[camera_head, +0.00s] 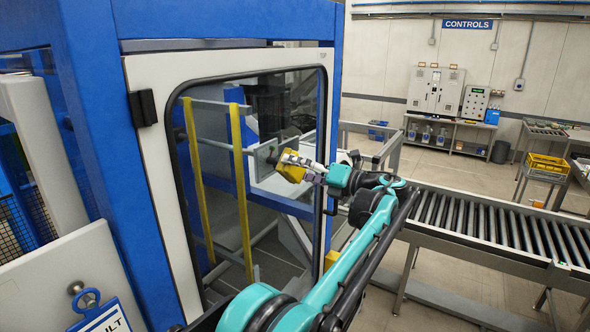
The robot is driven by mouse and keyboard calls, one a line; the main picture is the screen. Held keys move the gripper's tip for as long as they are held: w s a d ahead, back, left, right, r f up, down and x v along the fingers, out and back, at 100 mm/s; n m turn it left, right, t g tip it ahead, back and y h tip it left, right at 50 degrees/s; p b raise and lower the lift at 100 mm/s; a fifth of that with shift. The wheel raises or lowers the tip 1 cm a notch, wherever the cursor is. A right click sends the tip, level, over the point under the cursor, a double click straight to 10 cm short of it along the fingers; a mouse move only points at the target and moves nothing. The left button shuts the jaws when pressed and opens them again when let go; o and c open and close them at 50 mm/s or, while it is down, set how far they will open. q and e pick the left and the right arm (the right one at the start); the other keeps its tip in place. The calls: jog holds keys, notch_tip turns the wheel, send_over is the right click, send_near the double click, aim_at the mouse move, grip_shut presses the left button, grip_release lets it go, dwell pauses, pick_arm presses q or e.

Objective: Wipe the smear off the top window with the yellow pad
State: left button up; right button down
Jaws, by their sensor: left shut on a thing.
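The top window (216,135) is a tall clear pane with a black seal, set in a white door frame inside the blue machine housing. The yellow pad (291,170) is near the right half of the pane. My left gripper (308,172) is shut on the pad, and my teal arm reaches up to it from the bottom. A greyish, hazy patch (265,155) shows just left of the pad; I take it for the smear, though the machinery behind the glass makes its edges unclear. I cannot tell whether the pad touches the glass. My right gripper is not in view.
A blue post (92,120) and a black hinge (143,108) border the door on the left. A roller conveyor (490,226) runs along the right. A bench with control boxes (436,89) and a yellow crate (547,167) stand farther back.

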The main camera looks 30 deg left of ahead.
aim_at(290, 174)
pick_arm(q)
jog(key=shift+s+a+b, duration=0.1)
jog(key=shift+s+b, duration=0.35)
jog(key=shift+s, duration=1.55)
jog(key=shift+s+a+b, duration=0.15)
jog(key=shift+s+b, duration=0.25)
jog(key=shift+s, duration=0.2)
jog(key=shift+s+a, duration=0.1)
jog(key=shift+s, duration=1.1)
jog(key=shift+s+b, duration=0.35)
jog(key=shift+s, duration=0.25)
jog(key=shift+s+a, duration=0.15)
jog(key=shift+s, duration=1.15)
jog(key=shift+w, duration=0.1)
